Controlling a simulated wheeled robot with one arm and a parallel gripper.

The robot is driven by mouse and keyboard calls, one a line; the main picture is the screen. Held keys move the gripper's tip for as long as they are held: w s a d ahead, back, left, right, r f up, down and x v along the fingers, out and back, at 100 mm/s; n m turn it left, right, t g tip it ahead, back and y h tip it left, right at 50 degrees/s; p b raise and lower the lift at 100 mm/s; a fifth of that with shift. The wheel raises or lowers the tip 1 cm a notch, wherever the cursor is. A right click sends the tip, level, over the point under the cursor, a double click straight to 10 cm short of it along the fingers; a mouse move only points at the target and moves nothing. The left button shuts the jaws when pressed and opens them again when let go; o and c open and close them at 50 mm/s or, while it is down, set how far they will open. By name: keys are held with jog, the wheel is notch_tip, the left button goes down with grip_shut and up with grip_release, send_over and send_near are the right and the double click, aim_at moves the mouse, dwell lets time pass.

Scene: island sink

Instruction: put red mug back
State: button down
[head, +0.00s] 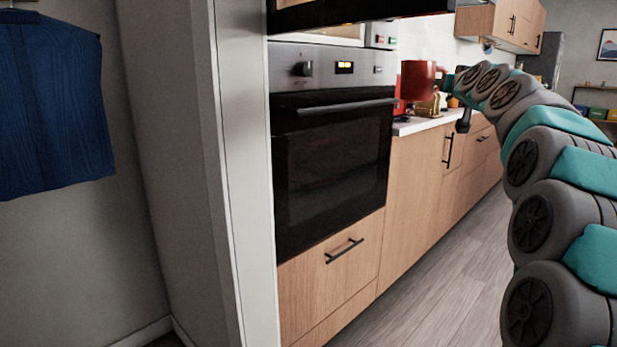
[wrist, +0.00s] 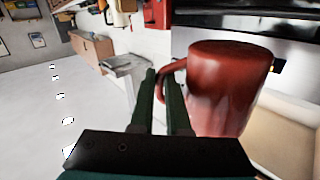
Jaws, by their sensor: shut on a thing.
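The red mug (head: 418,80) is held in the air at the end of my arm, in front of the kitchen counter in the head view. In the wrist view the red mug (wrist: 222,88) fills the right of centre, and its handle lies between the dark fingers. My gripper (wrist: 163,85) is shut on the mug's handle. In the head view the gripper (head: 449,84) is small and partly hidden by the arm and mug.
A built-in oven (head: 335,150) stands left of the counter (head: 425,124), beside a white wall edge (head: 240,180). Wooden cabinets (head: 425,190) run along the right. A blue garment (head: 52,105) hangs at far left. The floor (head: 455,240) before the cabinets is clear.

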jog(key=w+a+f+m+h, duration=0.1)
jog(key=w+f, duration=0.1)
jog(key=f, duration=0.4)
jog(key=w+a+f+h, duration=0.1)
jog(key=w+a+f, duration=0.15)
jog(key=f, duration=0.35)
jog(key=s+a+f+y, duration=0.1)
jog(key=a+f, duration=0.3)
jog(key=f, duration=0.4)
jog(key=s+a+f+n+y, duration=0.1)
jog(key=s+a+f, duration=0.1)
jog(key=a+f, duration=0.3)
jog(key=s+a+f+y, duration=0.1)
jog(key=a+f, duration=0.4)
jog(key=f, duration=0.7)
jog(key=shift+s+f+n, duration=0.15)
jog(key=shift+s+n, duration=0.15)
jog(key=shift+s, duration=0.1)
jog(key=shift+a, duration=0.1)
